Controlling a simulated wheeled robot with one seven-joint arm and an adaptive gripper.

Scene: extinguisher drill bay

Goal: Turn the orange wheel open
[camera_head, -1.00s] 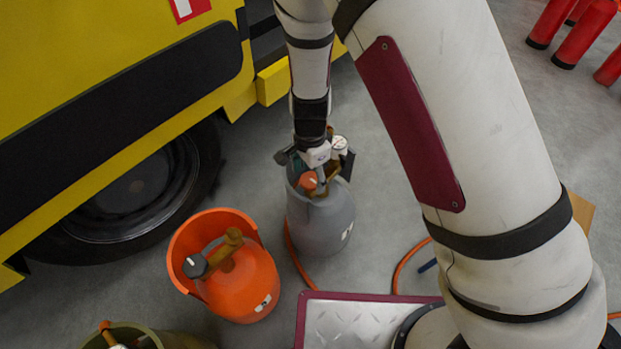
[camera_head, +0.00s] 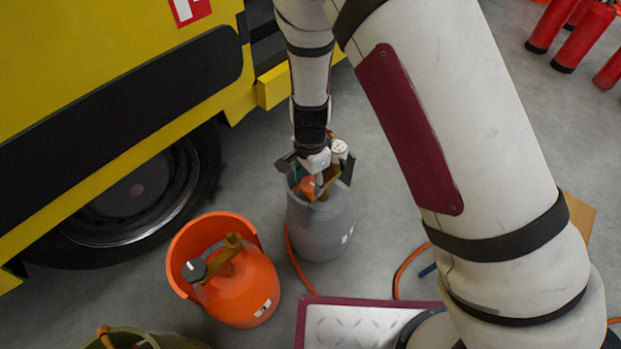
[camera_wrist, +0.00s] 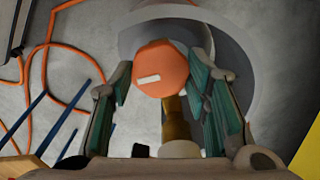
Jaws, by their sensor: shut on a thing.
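The orange wheel (camera_head: 308,185) sits on top of a grey gas cylinder (camera_head: 322,228) standing upright on the floor. In the wrist view the orange wheel (camera_wrist: 160,66) shows face-on, with a short white mark, nearly level, on its face. My gripper (camera_head: 317,170) points down over the cylinder top. In the wrist view my gripper (camera_wrist: 161,80) has its teal-padded fingers on either side of the wheel, shut on it. The exact finger contact is partly hidden. A brass valve body (camera_wrist: 176,120) shows below the wheel.
A yellow truck (camera_head: 90,60) with a dark tyre (camera_head: 130,205) is close at left. An orange hose (camera_head: 294,260) runs along the floor. Red extinguishers (camera_head: 585,35) stand at far right.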

